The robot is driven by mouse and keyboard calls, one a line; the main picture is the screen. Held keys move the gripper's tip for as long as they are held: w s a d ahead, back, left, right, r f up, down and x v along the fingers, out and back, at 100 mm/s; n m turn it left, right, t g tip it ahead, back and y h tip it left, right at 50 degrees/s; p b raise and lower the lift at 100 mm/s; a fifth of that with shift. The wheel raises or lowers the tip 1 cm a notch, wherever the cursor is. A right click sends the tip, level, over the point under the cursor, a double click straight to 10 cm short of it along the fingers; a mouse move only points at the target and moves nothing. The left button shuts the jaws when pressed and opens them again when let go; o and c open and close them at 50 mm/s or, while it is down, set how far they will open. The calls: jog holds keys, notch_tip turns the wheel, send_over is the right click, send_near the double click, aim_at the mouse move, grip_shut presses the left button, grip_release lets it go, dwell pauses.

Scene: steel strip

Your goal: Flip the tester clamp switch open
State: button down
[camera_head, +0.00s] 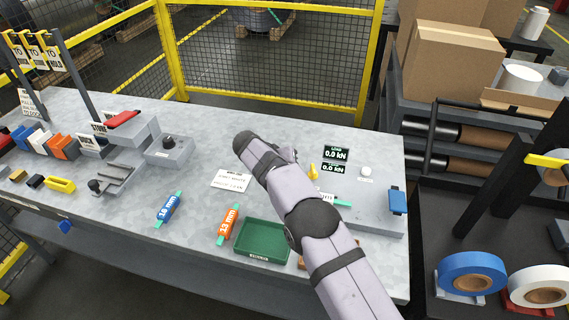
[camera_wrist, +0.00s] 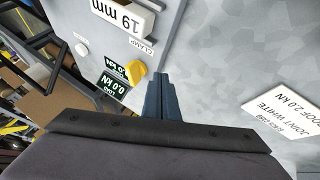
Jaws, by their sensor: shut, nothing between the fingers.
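The tester (camera_head: 375,212) is a grey unit at the right end of the steel bench, with two dark displays (camera_head: 336,155) reading 0.0 kN. Its clamp switch (camera_head: 313,171) is a small yellow lever beside the displays. In the wrist view the yellow switch (camera_wrist: 137,73) sits near the CLAMP label, its tip pointing towards the fingers. My gripper (camera_wrist: 160,76) is shut and empty, with its dark fingertips just right of the switch. I cannot tell whether they touch it. In the head view my wrist and arm hide the fingers.
A white 19 mm piece (camera_wrist: 120,16) lies on the tester. A white card (camera_head: 233,181) and a green tray (camera_head: 262,241) lie left of my arm. Blue 16 mm (camera_head: 168,209) and orange 23 mm (camera_head: 228,226) pieces lie nearby. A blue part (camera_head: 397,201) stands at the tester's right.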

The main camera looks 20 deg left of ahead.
aim_at(310, 176)
jog(key=d+p, duration=0.1)
jog(key=w+d+p, duration=0.1)
jog(key=d, duration=0.1)
jog(key=shift+w+d, duration=0.1)
jog(key=shift+d, duration=0.05)
jog(key=shift+w+d+f, duration=0.1)
jog(key=shift+w+d, duration=0.05)
jog(key=shift+d, duration=0.15)
